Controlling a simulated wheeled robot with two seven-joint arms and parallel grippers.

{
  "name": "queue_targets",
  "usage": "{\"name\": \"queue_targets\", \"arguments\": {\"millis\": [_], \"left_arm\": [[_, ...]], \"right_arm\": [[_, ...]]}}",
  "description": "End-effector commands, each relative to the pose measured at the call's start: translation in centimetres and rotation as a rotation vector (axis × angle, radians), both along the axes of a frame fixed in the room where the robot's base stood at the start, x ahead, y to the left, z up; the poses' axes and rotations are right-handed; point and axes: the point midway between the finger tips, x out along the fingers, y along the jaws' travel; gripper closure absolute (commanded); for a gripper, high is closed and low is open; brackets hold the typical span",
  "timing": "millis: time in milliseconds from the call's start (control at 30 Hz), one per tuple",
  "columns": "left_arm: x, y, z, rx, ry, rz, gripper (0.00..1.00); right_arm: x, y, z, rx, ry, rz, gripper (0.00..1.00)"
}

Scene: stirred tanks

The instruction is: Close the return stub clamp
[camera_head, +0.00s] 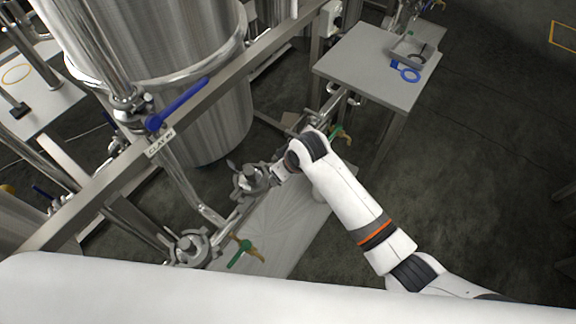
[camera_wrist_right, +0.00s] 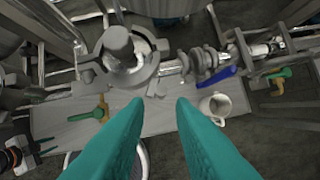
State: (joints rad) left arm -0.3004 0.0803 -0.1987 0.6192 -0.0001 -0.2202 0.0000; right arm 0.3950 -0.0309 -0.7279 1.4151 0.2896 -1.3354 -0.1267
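My right gripper (camera_wrist_right: 160,104) is open in the right wrist view, with two teal fingers apart and nothing between them. A metal clamp fitting (camera_wrist_right: 204,62) sits on the horizontal pipe beyond the fingertips, slightly right. It may be the return stub clamp; whether it is open or shut is unclear. A large round metal fitting with a ring (camera_wrist_right: 128,55) is to its left. In the head view my right wrist is beside a round clamped fitting (camera_head: 250,181), and the fingers cannot be made out. My left gripper is not seen.
A second clamped fitting (camera_head: 190,248) and a green-handled valve (camera_head: 243,252) are nearer in the head view. A steel tank (camera_head: 195,90) and a frame rail stand left. A grey side table (camera_head: 350,62) carries a blue ring. A cup (camera_wrist_right: 215,106) shows below the pipe.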

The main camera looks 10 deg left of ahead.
Motion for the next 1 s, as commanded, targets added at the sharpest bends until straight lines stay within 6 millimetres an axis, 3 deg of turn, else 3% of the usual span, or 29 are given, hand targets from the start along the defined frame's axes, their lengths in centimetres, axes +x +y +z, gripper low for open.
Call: {"name": "queue_targets", "arguments": {"millis": [200,367,867,1000], "left_arm": [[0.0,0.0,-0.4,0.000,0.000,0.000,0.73],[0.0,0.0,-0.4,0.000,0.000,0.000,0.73],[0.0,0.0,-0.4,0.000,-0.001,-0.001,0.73],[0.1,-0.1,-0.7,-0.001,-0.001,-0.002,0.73]], "right_arm": [[-0.7,-0.8,2.6,0.002,-0.002,0.001,0.78],[-0.9,-1.0,3.3,0.001,-0.002,0.001,0.78],[-0.9,-1.0,3.3,0.001,-0.002,0.001,0.78],[-0.9,-1.5,1.7,0.004,0.011,-0.024,0.78]]}}
